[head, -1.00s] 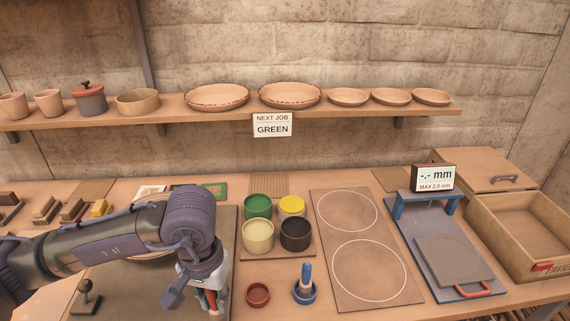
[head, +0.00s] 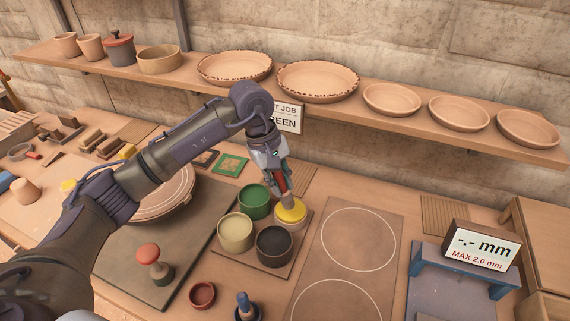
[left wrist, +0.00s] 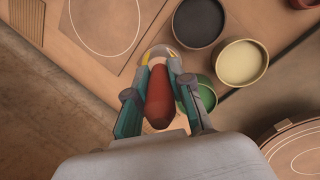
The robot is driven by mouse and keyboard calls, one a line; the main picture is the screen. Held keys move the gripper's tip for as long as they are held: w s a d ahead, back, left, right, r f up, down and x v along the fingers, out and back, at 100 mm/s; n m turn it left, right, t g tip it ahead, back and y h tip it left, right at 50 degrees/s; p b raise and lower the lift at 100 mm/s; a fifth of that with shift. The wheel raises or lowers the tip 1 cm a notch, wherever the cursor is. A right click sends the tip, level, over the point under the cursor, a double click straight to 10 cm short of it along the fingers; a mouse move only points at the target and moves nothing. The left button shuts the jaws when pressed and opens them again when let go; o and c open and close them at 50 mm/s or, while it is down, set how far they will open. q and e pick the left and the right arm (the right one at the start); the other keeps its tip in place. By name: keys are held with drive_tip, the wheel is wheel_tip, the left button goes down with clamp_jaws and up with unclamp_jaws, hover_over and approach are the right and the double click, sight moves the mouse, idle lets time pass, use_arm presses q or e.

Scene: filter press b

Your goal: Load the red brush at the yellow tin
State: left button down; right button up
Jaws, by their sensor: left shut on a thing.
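My left gripper (head: 275,172) is shut on the red brush (head: 284,186) and holds it upright, handle up, over the yellow tin (head: 291,212). The brush's lower end is at the tin's mouth; whether it touches the paint I cannot tell. In the left wrist view the red handle (left wrist: 158,98) sits between the fingers (left wrist: 158,90), and the yellow tin's rim (left wrist: 173,52) shows partly behind them. Green (head: 254,201), cream (head: 235,233) and black (head: 273,245) tins stand beside it on a square board. My right gripper is not in view.
An empty red cup (head: 202,295) and a blue brush (head: 246,306) stand in front of the tins. A red-knobbed tool (head: 153,262) stands on the dark board at left. A board with white circles (head: 355,240) lies right. A shelf (head: 330,95) with dishes runs behind my arm.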

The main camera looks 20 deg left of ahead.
use_arm(q)
drive_tip(key=shift+w+a+f+n+t+h+b, duration=0.1)
drive_tip(key=shift+w+a+f+n+t+b, duration=0.15)
drive_tip(key=shift+w+f+n, duration=0.6)
drive_tip(key=shift+w+a+f+n+t+h+b, duration=0.15)
drive_tip(key=shift+w+f+n+b, duration=0.35)
drive_tip(key=shift+f, duration=0.7)
drive_tip(key=shift+w+a+f+n+t+h+b, duration=0.1)
drive_tip(key=shift+w+a+f+n+t+b, duration=0.25)
drive_tip(key=shift+w+f, duration=0.55)
drive_tip(key=shift+s+d+f, duration=0.1)
drive_tip(key=shift+d, duration=0.05)
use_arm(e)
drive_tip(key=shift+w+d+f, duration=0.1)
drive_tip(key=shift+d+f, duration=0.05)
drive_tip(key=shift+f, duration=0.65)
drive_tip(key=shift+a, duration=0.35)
use_arm(q)
drive_tip(key=shift+f+b, duration=0.5)
drive_tip(key=shift+f, duration=0.15)
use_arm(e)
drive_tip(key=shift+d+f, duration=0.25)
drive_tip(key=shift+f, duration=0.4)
use_arm(q)
drive_tip(key=shift+s+f+b, duration=0.15)
drive_tip(key=shift+b, duration=0.2)
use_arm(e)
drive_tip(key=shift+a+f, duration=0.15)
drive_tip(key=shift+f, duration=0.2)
